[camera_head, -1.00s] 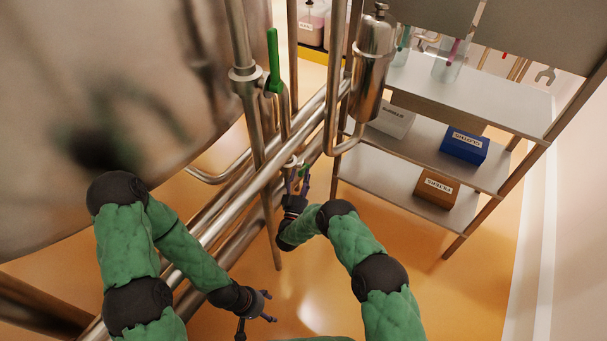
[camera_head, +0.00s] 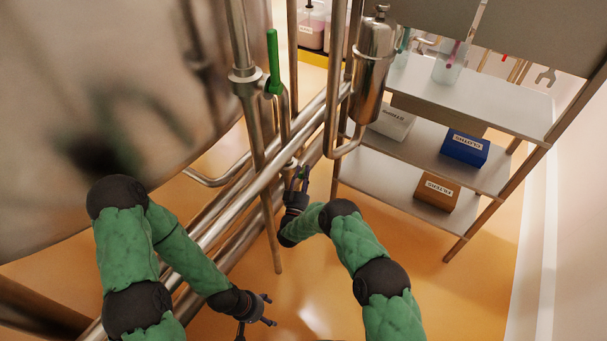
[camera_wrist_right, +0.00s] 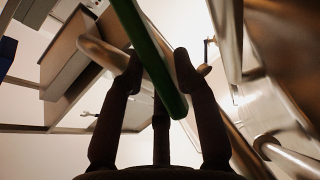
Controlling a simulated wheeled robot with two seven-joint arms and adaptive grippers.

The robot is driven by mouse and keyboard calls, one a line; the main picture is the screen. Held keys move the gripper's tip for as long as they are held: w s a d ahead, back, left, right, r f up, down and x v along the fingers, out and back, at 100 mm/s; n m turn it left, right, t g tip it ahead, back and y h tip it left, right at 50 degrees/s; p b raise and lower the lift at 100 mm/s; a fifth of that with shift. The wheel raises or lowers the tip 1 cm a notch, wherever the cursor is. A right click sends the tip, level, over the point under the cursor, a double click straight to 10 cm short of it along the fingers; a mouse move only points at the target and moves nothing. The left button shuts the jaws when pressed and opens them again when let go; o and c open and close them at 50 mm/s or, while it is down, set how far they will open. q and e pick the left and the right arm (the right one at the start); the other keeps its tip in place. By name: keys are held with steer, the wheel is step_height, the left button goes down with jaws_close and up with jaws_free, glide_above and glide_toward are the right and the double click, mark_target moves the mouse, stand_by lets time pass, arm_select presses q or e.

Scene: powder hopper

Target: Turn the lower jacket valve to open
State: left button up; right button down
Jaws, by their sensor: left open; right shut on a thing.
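The lower jacket valve's green handle (camera_wrist_right: 150,55) runs between the dark fingers of my right gripper (camera_wrist_right: 158,72) in the right wrist view. The fingers are closed around it near its end. In the head view my right gripper (camera_head: 299,181) is at the lower valve, beside the crossing steel pipes. Its fingers hide most of the handle there. My left gripper (camera_head: 258,316) is open and empty, low in the head view and away from the valve.
An upper valve with an upright green handle (camera_head: 273,62) sits on the vertical pipe above. Steel pipes (camera_head: 255,185) cross beside my right gripper. A large steel tank (camera_head: 110,90) fills the left. A shelf (camera_head: 375,182) with boxes stands at the right. Orange floor is open below.

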steer(key=shift+w+d+r+g+y+p, duration=0.2)
steer(key=shift+w+r+g+p, duration=0.4)
steer(key=shift+p, duration=0.55)
steer(key=shift+w+d+r+g+y+p, duration=0.1)
steer(key=shift+w+r+g+y+p, duration=0.2)
steer(key=shift+r+g+p, duration=0.55)
steer(key=shift+w+d+r+g+y+p, duration=0.1)
steer(key=shift+w+d+g+y+p, duration=0.15)
steer(key=shift+w+g+p, duration=0.65)
steer(key=shift+w+d+g+y+p, duration=0.15)
steer(key=shift+w+g+y+p, duration=0.3)
steer(key=shift+g+p, duration=0.55)
steer(key=c, duration=0.9)
jaws_free()
steer(key=v, duration=1.2)
